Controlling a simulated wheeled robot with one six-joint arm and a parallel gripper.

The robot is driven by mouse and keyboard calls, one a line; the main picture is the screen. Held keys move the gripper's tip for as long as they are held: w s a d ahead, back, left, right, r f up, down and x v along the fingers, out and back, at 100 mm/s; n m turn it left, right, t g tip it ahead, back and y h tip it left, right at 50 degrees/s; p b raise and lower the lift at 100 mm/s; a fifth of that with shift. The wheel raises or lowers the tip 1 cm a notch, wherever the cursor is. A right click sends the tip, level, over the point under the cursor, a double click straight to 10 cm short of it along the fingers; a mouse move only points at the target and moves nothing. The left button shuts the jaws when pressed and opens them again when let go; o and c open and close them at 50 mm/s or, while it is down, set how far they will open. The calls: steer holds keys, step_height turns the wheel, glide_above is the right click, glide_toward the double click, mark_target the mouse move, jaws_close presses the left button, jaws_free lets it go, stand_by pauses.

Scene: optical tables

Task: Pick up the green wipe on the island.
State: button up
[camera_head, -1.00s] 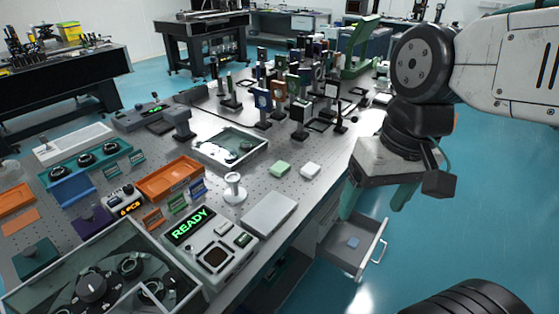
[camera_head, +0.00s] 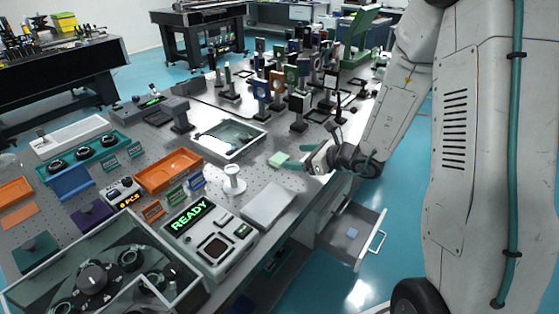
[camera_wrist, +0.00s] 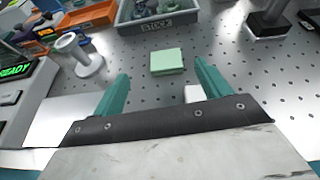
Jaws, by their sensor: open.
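The green wipe (camera_wrist: 167,61) is a small pale green square lying flat on the perforated island top (camera_wrist: 222,52). In the wrist view it sits ahead of my gripper (camera_wrist: 161,85), roughly centred between the two teal fingers and a little beyond their tips. In the head view the wipe (camera_head: 279,159) lies just left of my gripper (camera_head: 300,164), which is low over the island's right edge. A white block (camera_wrist: 194,93) shows beside the right finger, partly hidden by the gripper; the gripper covers it in the head view.
A grey stock tray (camera_wrist: 158,17) stands behind the wipe. A white pedestal (camera_head: 233,181) and a READY device (camera_head: 210,241) stand to the left. Dense optic mounts (camera_head: 298,100) stand behind. An open drawer (camera_head: 352,236) juts out below the right edge.

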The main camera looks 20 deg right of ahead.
mark_target(278, 157)
steer(key=shift+w+d+f+m+h, duration=0.3)
steer(key=shift+f+m, duration=0.1)
steer(key=shift+f, duration=0.1)
steer(key=shift+w+a+f, duration=0.1)
steer(key=shift+w+f, duration=0.15)
steer(key=x, duration=0.7)
steer(key=shift+s+a+r, duration=0.1)
steer(key=shift+a+r, duration=0.05)
steer(key=shift+a, duration=0.1)
steer(key=c, duration=1)
